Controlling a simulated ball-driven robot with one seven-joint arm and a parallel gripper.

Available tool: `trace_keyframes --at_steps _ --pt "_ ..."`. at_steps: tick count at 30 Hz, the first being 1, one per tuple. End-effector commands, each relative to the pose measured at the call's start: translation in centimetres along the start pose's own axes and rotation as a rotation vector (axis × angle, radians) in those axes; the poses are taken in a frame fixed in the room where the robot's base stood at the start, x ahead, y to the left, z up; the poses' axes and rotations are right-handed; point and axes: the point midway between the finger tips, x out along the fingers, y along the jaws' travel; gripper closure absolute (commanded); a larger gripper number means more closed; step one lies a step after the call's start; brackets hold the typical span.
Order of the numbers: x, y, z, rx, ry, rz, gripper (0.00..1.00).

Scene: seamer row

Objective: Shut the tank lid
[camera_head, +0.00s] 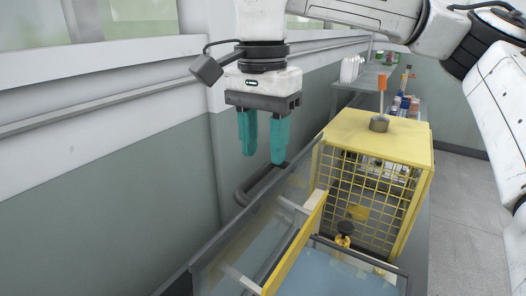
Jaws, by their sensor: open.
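The tank (398,278) is at the bottom centre, with a dark rim and a pale blue surface inside. A see-through panel with a grey edge, which looks like the tank lid (228,252), stands raised and steeply tilted along the tank's left side. A dark curved bar that looks like a handle (243,192) is at its far left side. My gripper (263,158) points down with its two teal fingers apart and nothing between them. It is above the dark bar and looks clear of it; the exact gap is hard to tell.
A wall with a rail (100,112) runs close on the left.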

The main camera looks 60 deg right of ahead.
Motion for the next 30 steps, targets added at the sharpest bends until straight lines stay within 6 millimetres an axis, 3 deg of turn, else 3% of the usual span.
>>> trace_keyframes --at_steps 6,17,30 --pt "2.1 0.0 0.0 0.001 -0.001 0.001 0.58" --pt "2.5 0.0 0.0 0.001 0.0 0.0 0.59" --pt "2.5 0.0 0.0 0.001 0.0 0.0 1.0"
